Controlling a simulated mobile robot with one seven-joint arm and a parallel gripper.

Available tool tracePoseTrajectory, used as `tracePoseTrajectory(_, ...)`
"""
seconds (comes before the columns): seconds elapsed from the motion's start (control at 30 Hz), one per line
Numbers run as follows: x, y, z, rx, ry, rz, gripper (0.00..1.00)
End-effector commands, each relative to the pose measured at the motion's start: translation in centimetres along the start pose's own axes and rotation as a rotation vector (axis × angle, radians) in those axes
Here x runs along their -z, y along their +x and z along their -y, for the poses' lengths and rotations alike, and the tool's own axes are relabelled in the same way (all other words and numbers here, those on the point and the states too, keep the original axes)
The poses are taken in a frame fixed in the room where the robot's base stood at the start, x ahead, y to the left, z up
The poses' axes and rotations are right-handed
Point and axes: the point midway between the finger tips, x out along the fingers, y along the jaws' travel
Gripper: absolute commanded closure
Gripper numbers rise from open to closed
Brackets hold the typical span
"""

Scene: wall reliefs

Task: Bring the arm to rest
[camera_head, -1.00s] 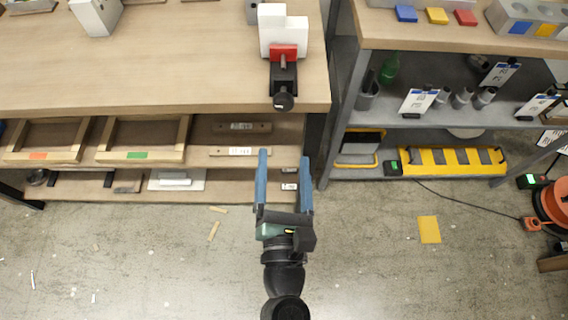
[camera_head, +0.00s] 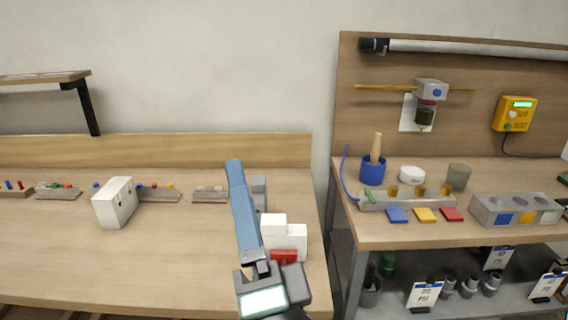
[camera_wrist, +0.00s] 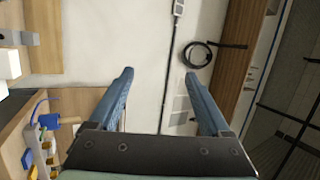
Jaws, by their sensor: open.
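My gripper (camera_head: 240,200) points upward in front of the left workbench in the head view. Its two blue fingers overlap there, seen nearly edge-on. In the wrist view my gripper (camera_wrist: 158,75) is open, with a wide empty gap between the blue fingers and the pale wall behind them. Nothing is held. The lower arm is cut off at the bottom of the head view.
A white stepped block with a red part (camera_head: 285,238) is beside my gripper on the left bench (camera_head: 180,260). A white box (camera_head: 115,202) stands farther left. The right bench (camera_head: 400,236) carries a blue pot (camera_head: 373,171) and several coloured pieces.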

Motion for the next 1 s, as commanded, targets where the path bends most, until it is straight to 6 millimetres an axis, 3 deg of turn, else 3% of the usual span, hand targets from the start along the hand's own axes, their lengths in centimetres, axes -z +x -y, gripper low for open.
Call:
tracePoseTrajectory(0.03, 0.4, 1.4, 3.4, 0.049, -0.221, -0.01, 0.18)
tracePoseTrajectory(0.2, 2.3, 3.4, 11.9, 0.115, -0.862, -0.142, 0.18)
tracePoseTrajectory(0.47, 6.0, 2.3, 22.9, 0.068, -1.518, -0.465, 0.18)
tracePoseTrajectory(0.5, 6.5, 2.6, 24.3, 0.052, -1.561, -0.489, 0.18)
tracePoseTrajectory(1.0, 8.3, 8.1, 34.3, 0.051, -1.544, -0.469, 0.18)
